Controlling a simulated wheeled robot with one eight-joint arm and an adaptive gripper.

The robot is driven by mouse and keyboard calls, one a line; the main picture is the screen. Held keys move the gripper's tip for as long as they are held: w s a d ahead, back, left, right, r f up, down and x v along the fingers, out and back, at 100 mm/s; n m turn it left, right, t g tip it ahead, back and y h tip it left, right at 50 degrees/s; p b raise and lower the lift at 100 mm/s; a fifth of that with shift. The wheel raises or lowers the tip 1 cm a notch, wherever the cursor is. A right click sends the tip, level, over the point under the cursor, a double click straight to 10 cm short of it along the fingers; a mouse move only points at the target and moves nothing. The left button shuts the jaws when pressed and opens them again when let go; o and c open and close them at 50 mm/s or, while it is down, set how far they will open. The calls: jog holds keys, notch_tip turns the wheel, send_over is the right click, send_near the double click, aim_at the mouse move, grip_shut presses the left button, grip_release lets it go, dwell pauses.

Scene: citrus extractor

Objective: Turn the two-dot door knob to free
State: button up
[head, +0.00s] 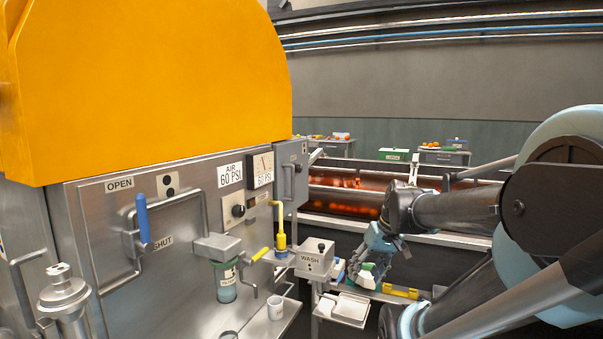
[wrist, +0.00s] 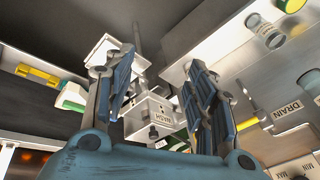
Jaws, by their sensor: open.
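I cannot read any FREE marking, so I cannot tell if this is the door's knob. My gripper (head: 366,262) is right of the machine, past the WASH box (head: 311,264), well away from the knob. In the wrist view my gripper (wrist: 160,88) is open, with nothing seen between its fingers; the WASH box (wrist: 160,114) shows behind them.
A white tray (head: 343,307) is below my gripper. A red-lit conveyor (head: 345,195) runs behind.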

jog(key=w+a+r+n+y, duration=0.25)
jog(key=w+a+r, duration=0.3)
jog(key=w, duration=0.45)
jog(key=n+t+y, duration=0.4)
jog(key=n+y, duration=0.3)
jog(key=y, duration=0.4)
send_near(301, 169)
jog(key=x, duration=0.9)
jog(key=shift+a, duration=0.35)
jog(key=shift+r, duration=0.1)
jog(key=c, duration=1.1)
